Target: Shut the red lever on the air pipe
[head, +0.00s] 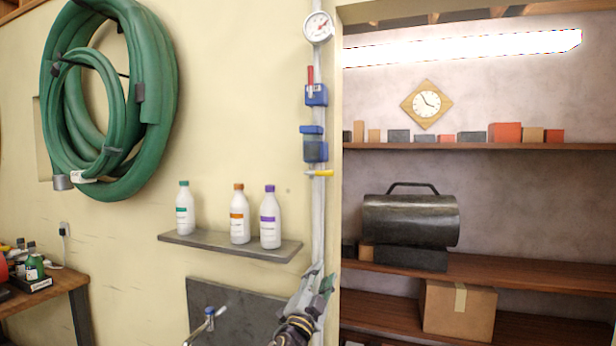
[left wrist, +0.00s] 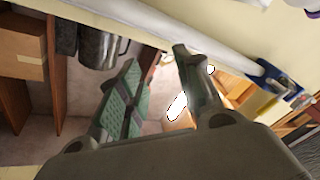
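The red lever (head: 310,76) stands upright on a blue valve body (head: 316,95) on the grey vertical air pipe (head: 318,220), in the head view. Below it sit a blue unit (head: 314,148) and a yellow handle (head: 319,173) pointing sideways. My left gripper (head: 323,281) is low in front of the pipe, well below the red lever. In the left wrist view its two fingers (left wrist: 158,80) stand apart, with nothing held between them. My right gripper is not in view.
A gauge (head: 318,27) tops the pipe. Left of it are a shelf (head: 225,246) with three bottles, a tap (head: 208,318) and a green hose (head: 158,90). Right are wooden shelves (head: 540,271) with a dark heater (head: 410,220). The front of the lever looks clear.

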